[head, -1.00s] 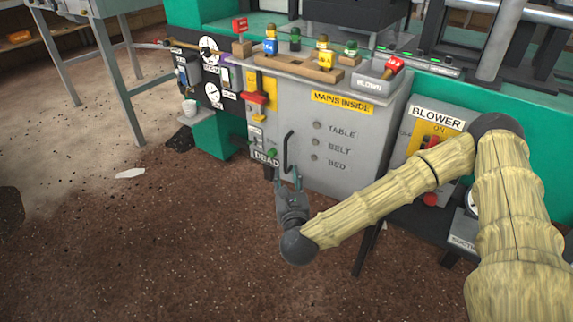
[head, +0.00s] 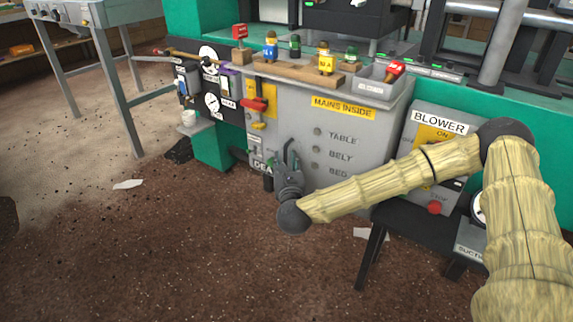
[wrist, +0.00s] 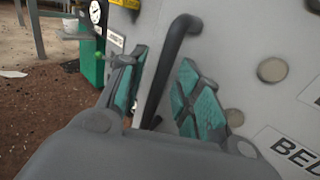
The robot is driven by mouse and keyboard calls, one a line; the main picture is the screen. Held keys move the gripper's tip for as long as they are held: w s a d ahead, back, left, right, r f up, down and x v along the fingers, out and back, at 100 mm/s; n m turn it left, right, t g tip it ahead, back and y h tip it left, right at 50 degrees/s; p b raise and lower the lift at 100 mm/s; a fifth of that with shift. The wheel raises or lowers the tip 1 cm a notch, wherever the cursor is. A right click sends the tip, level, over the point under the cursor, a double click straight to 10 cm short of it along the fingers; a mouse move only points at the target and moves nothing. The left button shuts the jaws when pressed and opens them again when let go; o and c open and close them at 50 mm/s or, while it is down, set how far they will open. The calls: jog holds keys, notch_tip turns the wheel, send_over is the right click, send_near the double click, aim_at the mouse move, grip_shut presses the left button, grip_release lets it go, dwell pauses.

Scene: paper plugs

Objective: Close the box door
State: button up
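The grey metal box has a door (head: 368,142) marked "MAINS INSIDE", with "TABLE", "BELT" and "BED" labels below. A dark bar handle (head: 287,148) stands upright near the door's left edge. My gripper (head: 290,166) is at the lower part of this handle and hides some of it. In the wrist view the handle (wrist: 178,42) runs between the two teal-padded fingers of my gripper (wrist: 162,85). The fingers are apart, with gaps beside the handle, so it is not clamped. I cannot tell whether the door is fully flush with its frame.
A red-handled switch (head: 254,104) sits left of the door handle. A blower control box (head: 437,150) stands right of the door. Small figures on a wooden block (head: 300,70) and a grey tray (head: 378,84) are on top. The brown floor in front is mostly clear.

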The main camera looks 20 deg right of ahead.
aim_at(290, 155)
jog(key=shift+w, duration=0.1)
jog(key=shift+c, duration=0.4)
grip_shut()
jog(key=shift+d, duration=0.1)
jog(key=shift+w+d+m+h, duration=0.6)
jog(key=shift+w+d+h, duration=0.15)
jog(key=shift+w, duration=0.35)
jog(key=shift+w+d+g+h, duration=0.25)
jog(key=shift+w+d+g, duration=0.05)
jog(key=shift+d, duration=0.1)
jog(key=shift+o, duration=0.4)
grip_release()
